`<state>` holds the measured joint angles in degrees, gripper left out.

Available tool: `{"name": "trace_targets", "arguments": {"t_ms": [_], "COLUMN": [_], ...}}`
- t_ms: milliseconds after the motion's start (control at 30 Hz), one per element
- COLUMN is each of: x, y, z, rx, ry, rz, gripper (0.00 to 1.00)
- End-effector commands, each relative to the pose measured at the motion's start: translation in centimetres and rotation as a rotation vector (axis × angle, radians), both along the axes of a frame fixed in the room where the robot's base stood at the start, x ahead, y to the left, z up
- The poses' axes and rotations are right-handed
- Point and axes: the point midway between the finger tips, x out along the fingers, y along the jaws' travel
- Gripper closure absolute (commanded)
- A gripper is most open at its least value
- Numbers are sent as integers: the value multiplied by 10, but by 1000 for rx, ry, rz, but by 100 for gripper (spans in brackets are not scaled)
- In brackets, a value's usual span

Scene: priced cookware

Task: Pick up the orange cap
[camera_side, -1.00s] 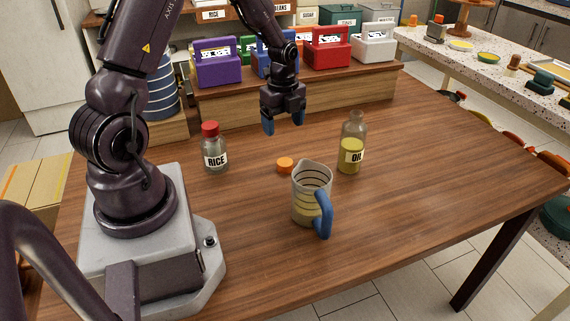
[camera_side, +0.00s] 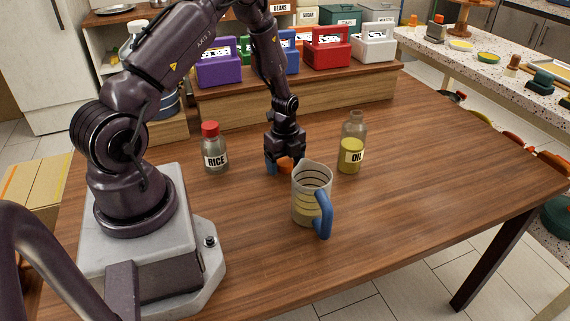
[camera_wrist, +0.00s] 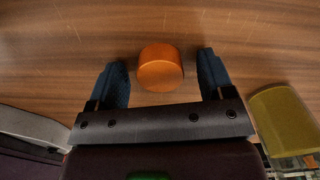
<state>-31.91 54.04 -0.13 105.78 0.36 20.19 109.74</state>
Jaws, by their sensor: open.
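The orange cap (camera_side: 286,166) lies on the wooden table behind the measuring jug, partly hidden by my gripper in the side view. In the wrist view the cap (camera_wrist: 160,68) sits between my two blue fingertips, with a gap on each side. My gripper (camera_side: 285,168) is low over the table and open. Its fingers (camera_wrist: 162,75) also show apart in the wrist view and do not appear to touch the cap.
A clear measuring jug (camera_side: 311,196) with a blue handle stands just in front of my gripper. An oil bottle (camera_side: 351,146) is to the right and a red-lidded rice jar (camera_side: 214,150) to the left. The table's (camera_side: 420,190) right side is clear.

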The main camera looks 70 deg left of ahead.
Motion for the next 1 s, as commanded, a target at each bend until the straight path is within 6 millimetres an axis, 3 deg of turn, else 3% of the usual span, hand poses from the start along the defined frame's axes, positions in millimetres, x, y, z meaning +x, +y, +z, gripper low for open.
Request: {"name": "trace_targets", "arguments": {"t_ms": [167, 300, 400, 767, 1000], "x": [0, 0, 0, 0, 1], "y": [0, 0, 0, 0, 1], "z": [0, 1, 1, 2, 23], "rx": [0, 0, 0, 0, 2], "ry": [-1, -1, -1, -1, -5], "rz": [0, 0, 0, 0, 0], "gripper": [28, 60, 78, 79, 79]}}
